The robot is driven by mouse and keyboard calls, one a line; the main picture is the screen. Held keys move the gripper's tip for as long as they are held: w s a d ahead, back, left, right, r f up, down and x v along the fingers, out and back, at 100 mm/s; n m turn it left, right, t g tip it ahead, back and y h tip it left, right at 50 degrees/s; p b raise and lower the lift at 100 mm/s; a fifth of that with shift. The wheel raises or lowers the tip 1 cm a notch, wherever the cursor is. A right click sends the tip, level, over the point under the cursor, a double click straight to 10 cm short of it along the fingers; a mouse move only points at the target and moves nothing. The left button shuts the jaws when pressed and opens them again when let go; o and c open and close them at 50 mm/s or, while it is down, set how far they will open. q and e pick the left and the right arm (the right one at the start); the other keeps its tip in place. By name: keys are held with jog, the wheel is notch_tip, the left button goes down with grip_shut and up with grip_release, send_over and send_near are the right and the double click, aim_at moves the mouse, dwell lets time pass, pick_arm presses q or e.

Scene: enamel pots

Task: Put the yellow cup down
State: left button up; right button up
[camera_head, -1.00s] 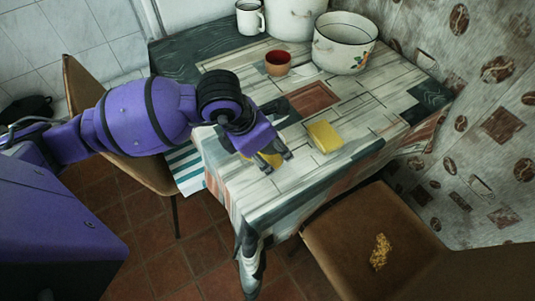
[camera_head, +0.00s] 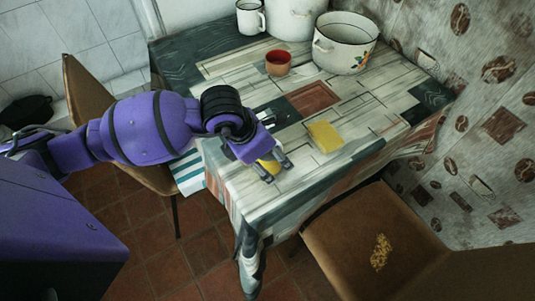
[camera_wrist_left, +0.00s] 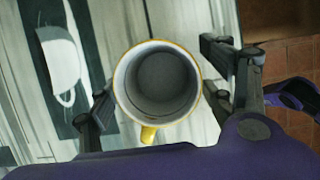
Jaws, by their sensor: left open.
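The yellow cup (camera_wrist_left: 149,134) is in the middle of the left wrist view, seen from above with its mouth towards the camera. Its inside is grey and empty, and its handle points down in that picture. In the head view only a bit of the cup (camera_head: 268,166) shows behind my left gripper (camera_head: 277,170), at the table's near left edge. The left gripper is open, with one finger on each side of the cup. Whether a finger touches it, I cannot tell. The cup's base is hidden. My right gripper is not in view.
A yellow sponge (camera_head: 325,136) lies just right of the gripper. A red cup (camera_head: 278,64), a white mug (camera_head: 250,18) and two enamel pots (camera_head: 343,45) stand farther back on the table (camera_head: 350,108). A brown chair (camera_head: 345,235) stands at the front right.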

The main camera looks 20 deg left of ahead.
pick_arm(q)
jog(key=shift+s+a+r, duration=0.1)
jog(key=shift+r, duration=0.4)
jog(key=v, duration=1.1)
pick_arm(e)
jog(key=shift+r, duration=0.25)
pick_arm(q)
jog(key=shift+s, duration=0.1)
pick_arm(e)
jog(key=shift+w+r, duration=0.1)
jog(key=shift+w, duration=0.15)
